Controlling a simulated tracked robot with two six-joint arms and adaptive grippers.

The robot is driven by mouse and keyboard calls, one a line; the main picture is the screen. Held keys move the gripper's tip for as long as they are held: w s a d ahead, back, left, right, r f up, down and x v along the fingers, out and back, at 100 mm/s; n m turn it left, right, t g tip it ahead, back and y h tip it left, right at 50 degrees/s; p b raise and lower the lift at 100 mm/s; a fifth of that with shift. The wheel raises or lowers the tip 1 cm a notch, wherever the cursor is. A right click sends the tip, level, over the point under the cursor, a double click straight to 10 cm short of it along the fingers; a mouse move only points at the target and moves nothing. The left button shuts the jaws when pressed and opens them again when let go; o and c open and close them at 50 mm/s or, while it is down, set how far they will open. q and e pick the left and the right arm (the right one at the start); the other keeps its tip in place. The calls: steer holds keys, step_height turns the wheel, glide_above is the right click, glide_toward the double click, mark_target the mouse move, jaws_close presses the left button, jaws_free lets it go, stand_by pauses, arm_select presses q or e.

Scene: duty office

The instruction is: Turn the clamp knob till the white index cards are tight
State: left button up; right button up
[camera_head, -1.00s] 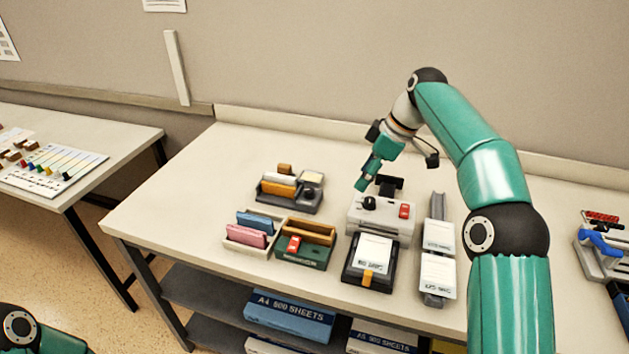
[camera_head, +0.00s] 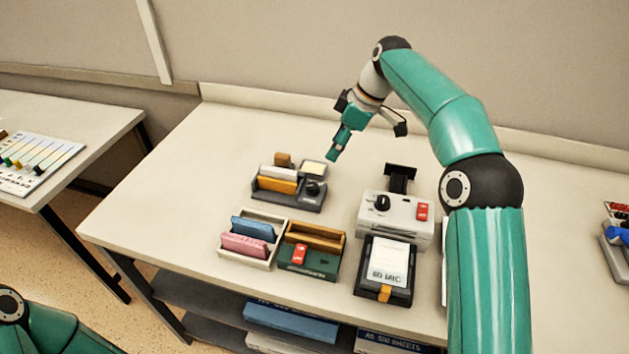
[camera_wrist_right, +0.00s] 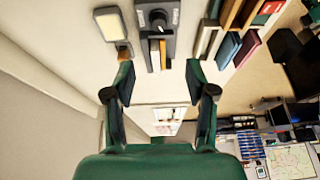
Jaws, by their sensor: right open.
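A dark grey clamp holder (camera_head: 284,203) stands at the back left of the group on the table. White index cards (camera_head: 278,174) and an orange block of cards (camera_head: 276,186) stand in it. Its black clamp knob (camera_head: 312,187) is at its right end and also shows in the right wrist view (camera_wrist_right: 157,18). My right gripper (camera_head: 334,154) is above and behind the holder, pointing down, open and empty, apart from the knob. In the wrist view the cards show beyond its open fingers (camera_wrist_right: 159,70). Whether the cards are tight cannot be seen. My left gripper is out of view.
A grey machine (camera_head: 402,219) with another black knob and red switch stands right of the holder. In front are a cream tray (camera_head: 262,264) with blue and pink cards, a green box (camera_head: 322,270) and a black card stand (camera_head: 398,297). The table's back left is clear.

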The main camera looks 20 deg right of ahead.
mark_target(315, 185)
steer(key=x, duration=0.4)
steer(key=p+x, duration=0.1)
steer(key=x, duration=0.4)
steer(key=d+x, duration=0.1)
steer(key=x, duration=0.4)
steer(key=shift+f, duration=0.35)
